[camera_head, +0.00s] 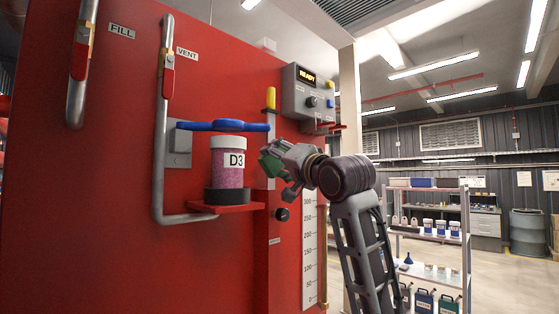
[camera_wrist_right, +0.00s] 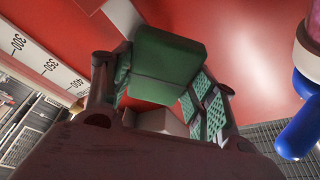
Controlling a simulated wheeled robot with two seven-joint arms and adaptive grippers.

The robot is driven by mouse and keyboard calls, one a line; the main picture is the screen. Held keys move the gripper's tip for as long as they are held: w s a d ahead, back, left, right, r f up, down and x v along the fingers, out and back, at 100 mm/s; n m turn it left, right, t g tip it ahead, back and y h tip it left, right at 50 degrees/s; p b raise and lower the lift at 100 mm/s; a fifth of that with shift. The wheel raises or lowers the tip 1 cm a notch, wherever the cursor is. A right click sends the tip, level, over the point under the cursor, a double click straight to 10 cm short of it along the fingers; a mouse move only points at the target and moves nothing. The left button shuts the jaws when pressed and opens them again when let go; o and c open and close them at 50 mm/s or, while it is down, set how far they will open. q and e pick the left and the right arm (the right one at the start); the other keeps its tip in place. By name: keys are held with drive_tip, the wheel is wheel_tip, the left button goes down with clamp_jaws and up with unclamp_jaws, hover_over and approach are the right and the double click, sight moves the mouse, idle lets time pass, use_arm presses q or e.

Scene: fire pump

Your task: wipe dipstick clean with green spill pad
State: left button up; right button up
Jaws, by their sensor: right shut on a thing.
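The green spill pad (camera_wrist_right: 168,62) sits between the fingers of my right gripper (camera_head: 272,172), which is shut on it. The pad also shows as a small green patch in the head view (camera_head: 268,161). A yellow handle (camera_head: 271,98), which looks like the dipstick's top, stands upright on the red panel just above my right gripper. My gripper partly hides what lies below the handle. I cannot tell whether the pad touches the dipstick. My left gripper is not in view.
A D3 jar (camera_head: 229,163) with pink contents stands on a red bracket (camera_head: 215,207), under a blue handle (camera_head: 228,126), left of my right gripper. A control box (camera_head: 308,93) reads READY. A level scale (camera_head: 309,255) runs below. Shelves (camera_head: 432,235) stand at right.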

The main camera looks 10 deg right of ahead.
sight(273, 136)
drive_tip(key=shift+r+p, duration=0.65)
drive_tip(key=shift+r, duration=0.15)
drive_tip(key=shift+r, duration=0.1)
drive_tip(key=shift+r+p, duration=0.65)
drive_tip(key=shift+r+p, duration=0.35)
drive_tip(key=shift+r, duration=0.35)
drive_tip(key=shift+r, duration=0.1)
drive_tip(key=shift+r, duration=0.65)
